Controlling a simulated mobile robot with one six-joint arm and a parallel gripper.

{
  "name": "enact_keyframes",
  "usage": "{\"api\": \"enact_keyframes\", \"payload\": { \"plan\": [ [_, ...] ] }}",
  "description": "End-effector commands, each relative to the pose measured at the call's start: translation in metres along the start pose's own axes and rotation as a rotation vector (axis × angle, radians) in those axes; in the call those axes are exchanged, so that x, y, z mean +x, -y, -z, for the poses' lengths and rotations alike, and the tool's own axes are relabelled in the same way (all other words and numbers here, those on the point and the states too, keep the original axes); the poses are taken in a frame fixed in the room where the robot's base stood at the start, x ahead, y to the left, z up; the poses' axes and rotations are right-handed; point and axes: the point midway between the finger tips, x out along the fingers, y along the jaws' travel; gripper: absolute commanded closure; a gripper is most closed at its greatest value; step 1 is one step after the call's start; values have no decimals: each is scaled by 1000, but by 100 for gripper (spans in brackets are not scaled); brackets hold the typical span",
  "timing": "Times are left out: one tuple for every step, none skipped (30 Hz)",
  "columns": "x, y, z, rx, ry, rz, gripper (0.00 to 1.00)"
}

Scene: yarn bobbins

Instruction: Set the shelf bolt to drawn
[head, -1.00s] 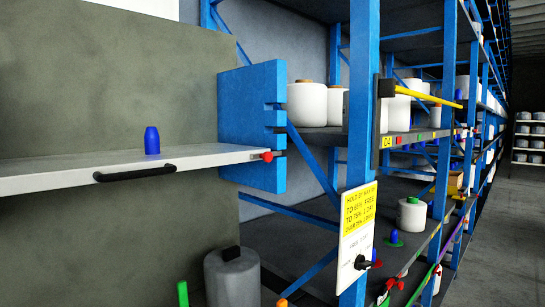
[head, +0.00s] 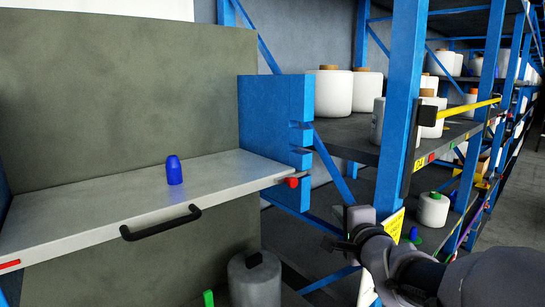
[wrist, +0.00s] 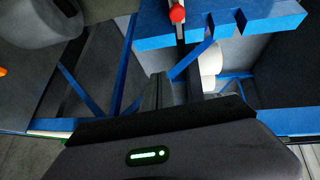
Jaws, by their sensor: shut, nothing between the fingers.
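The light grey shelf (head: 110,205) has a red bolt knob (head: 291,182) at its right end, beside a blue notched bracket (head: 280,115). In the wrist view the red knob (wrist: 177,13) is at the top edge, near the notched blue bracket (wrist: 255,22). My gripper (head: 352,217) is to the right of and below the knob in the head view, apart from it. In the wrist view my gripper (wrist: 157,92) is shut and empty, pointing up toward the knob. How far the bolt is slid in its slot is not clear.
A blue cone (head: 174,170) stands on the shelf, behind its black handle (head: 160,223). A grey bobbin (head: 255,280) is below. White bobbins (head: 330,90) fill the rack.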

Motion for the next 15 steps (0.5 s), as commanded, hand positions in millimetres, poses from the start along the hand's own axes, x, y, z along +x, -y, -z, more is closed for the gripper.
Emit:
{"api": "enact_keyframes", "payload": {
  "plan": [
    [8,18,-1,55,32,30,100],
    [12,22,-3,86,54,47,100],
    [15,26,-5,121,78,66,100],
    [18,28,-6,142,93,75,100],
    [19,30,-7,157,104,82,100],
    [20,31,-8,171,114,89,100],
    [21,30,-9,177,119,91,100],
    [21,30,-10,179,122,93,100],
    [21,30,-10,181,123,94,100],
    [21,29,-10,181,123,94,100],
    [21,29,-10,181,123,94,100],
    [21,29,-10,181,122,94,100],
    [21,29,-10,181,122,94,100],
    [21,29,-10,180,122,93,100],
    [22,29,-10,180,122,93,100]
  ]
}}
